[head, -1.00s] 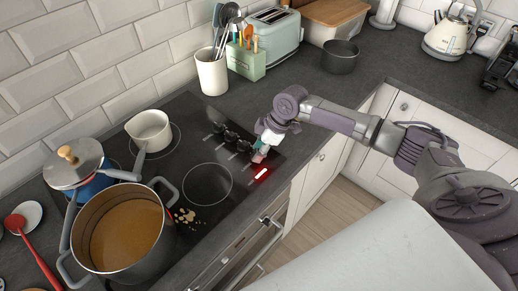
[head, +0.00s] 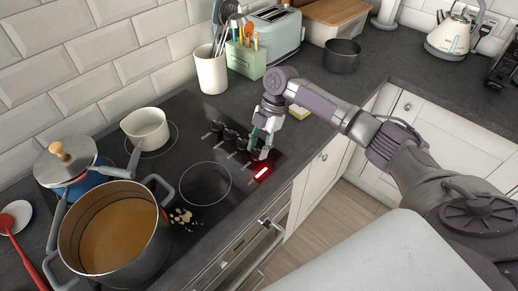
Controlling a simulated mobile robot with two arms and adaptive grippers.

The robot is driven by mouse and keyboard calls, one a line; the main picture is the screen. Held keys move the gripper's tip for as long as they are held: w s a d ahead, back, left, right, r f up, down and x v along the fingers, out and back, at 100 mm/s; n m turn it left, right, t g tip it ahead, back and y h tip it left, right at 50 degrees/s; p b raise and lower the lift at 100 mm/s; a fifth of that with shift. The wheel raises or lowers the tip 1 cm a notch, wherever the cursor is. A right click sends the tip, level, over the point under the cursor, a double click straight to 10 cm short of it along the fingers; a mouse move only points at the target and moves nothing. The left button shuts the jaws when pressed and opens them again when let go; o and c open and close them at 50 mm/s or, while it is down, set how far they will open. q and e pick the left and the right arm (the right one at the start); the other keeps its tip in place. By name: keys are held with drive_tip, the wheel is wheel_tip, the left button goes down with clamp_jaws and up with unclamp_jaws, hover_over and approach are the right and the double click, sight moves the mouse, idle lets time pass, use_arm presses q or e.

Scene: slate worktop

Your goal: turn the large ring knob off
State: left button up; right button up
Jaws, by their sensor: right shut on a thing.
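A row of black knobs (head: 229,135) runs along the right side of the black hob (head: 165,188). My right gripper (head: 261,151) points down at the near end of this row and is shut on the end knob, which the fingers mostly hide. I cannot read the knob's marking or its exact angle. A red light (head: 262,172) glows on the hob just in front of the fingers. My left gripper is not in view.
A large pot of brown liquid (head: 118,235), a blue lidded pot (head: 73,168) and a white saucepan (head: 148,128) stand on the hob. Crumbs (head: 182,216) lie near an empty ring (head: 205,184). A utensil crock (head: 211,72) and a yellow sponge (head: 299,112) are behind my gripper.

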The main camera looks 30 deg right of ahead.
drive_tip(key=shift+n, duration=0.4)
drive_tip(key=o, duration=1.1)
drive_tip(key=shift+o, duration=0.2)
